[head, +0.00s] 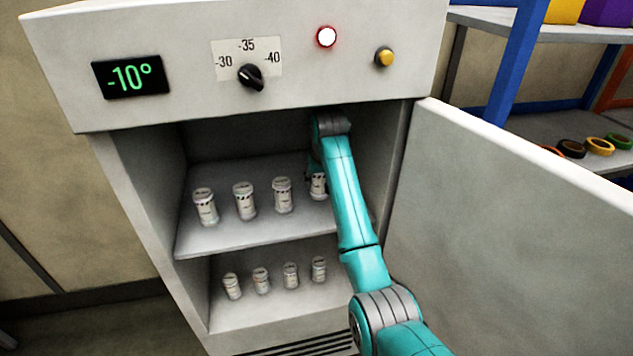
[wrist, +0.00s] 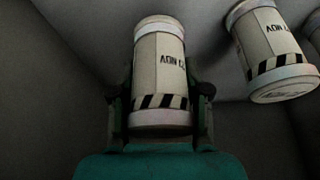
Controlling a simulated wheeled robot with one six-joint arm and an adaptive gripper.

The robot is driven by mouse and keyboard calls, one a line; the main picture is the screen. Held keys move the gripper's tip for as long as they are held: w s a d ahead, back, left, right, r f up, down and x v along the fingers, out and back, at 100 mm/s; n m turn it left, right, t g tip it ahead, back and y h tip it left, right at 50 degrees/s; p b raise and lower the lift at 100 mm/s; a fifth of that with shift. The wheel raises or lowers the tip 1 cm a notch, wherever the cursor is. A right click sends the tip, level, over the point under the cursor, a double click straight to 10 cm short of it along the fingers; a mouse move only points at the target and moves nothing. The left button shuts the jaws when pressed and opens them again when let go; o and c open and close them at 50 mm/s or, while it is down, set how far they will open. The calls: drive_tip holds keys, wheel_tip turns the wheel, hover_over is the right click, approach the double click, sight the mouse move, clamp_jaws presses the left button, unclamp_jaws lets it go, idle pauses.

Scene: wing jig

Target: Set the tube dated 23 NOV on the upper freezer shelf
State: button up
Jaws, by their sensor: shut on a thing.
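My gripper (wrist: 160,92) is shut on a white tube (wrist: 158,62) with a striped band, its fingers on both sides. The tube's print shows upside down in the wrist view; "NOV" reads, but the day is cut off by the curve. In the head view this tube (head: 318,188) is at the right end of the row at the upper freezer shelf (head: 222,236), partly hidden by my arm. It looks upright; whether its base touches the shelf I cannot tell. Another NOV tube (wrist: 272,50) stands beside it, apart.
Several similar tubes (head: 244,201) stand on the upper shelf left of the held one. Several more (head: 261,281) stand on the lower shelf. The freezer door (head: 510,230) is open to the right.

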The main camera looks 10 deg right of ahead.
drive_tip(key=shift+f, duration=1.3)
drive_tip(key=o, duration=1.2)
drive_tip(key=shift+f, duration=0.15)
